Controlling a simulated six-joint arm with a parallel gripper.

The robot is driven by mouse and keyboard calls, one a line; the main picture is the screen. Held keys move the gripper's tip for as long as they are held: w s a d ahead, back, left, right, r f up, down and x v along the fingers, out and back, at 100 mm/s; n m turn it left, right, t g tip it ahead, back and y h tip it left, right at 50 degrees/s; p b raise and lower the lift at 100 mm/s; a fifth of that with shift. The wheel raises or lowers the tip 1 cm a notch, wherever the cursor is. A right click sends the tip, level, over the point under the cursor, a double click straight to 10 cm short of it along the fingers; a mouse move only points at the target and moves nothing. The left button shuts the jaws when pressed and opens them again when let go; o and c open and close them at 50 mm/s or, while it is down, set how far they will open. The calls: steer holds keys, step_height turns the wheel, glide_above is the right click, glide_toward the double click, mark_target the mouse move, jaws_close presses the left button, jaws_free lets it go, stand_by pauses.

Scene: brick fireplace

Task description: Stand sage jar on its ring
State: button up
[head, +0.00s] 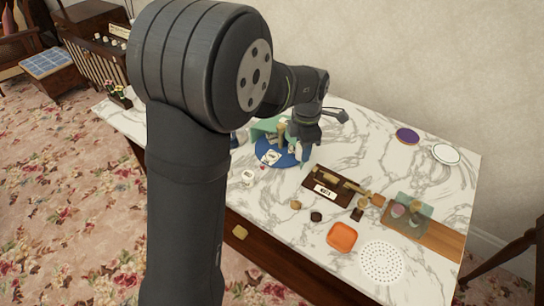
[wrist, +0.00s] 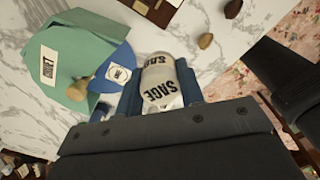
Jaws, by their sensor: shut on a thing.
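The sage jar (wrist: 160,82) is a pale cylinder with "SAGE" printed in dark letters. In the wrist view it sits between the two blue fingers of my gripper (wrist: 160,90), which is shut on it. In the head view my gripper (head: 303,150) is over the right part of a round blue mat (head: 268,160), and the jar is too small and covered to make out clearly. The blue mat also shows in the wrist view (wrist: 122,56), bearing a white patch with dark print (wrist: 118,74). I cannot tell which mark is the jar's ring.
A green box (head: 262,130) stands by the mat, close to my gripper. A small white jar (head: 248,177) stands front left. A dark wooden board (head: 327,188), orange dish (head: 342,237) and perforated white mat (head: 381,263) lie rightward. The back marble is mostly clear.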

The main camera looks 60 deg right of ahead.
steer(key=w+d+f+n, duration=0.1)
steer(key=w+f, duration=0.1)
steer(key=w, duration=0.2)
steer(key=w+d+f+n, duration=0.1)
steer(key=w+f+n, duration=0.1)
steer(key=w, duration=0.2)
steer(key=w+d+f+n, duration=0.1)
steer(key=w+f+n, duration=0.1)
steer(key=w, duration=0.3)
steer(key=shift+d+f, duration=0.3)
steer(key=shift+f, duration=2.15)
steer(key=shift+f, duration=0.1)
steer(key=o, duration=1)
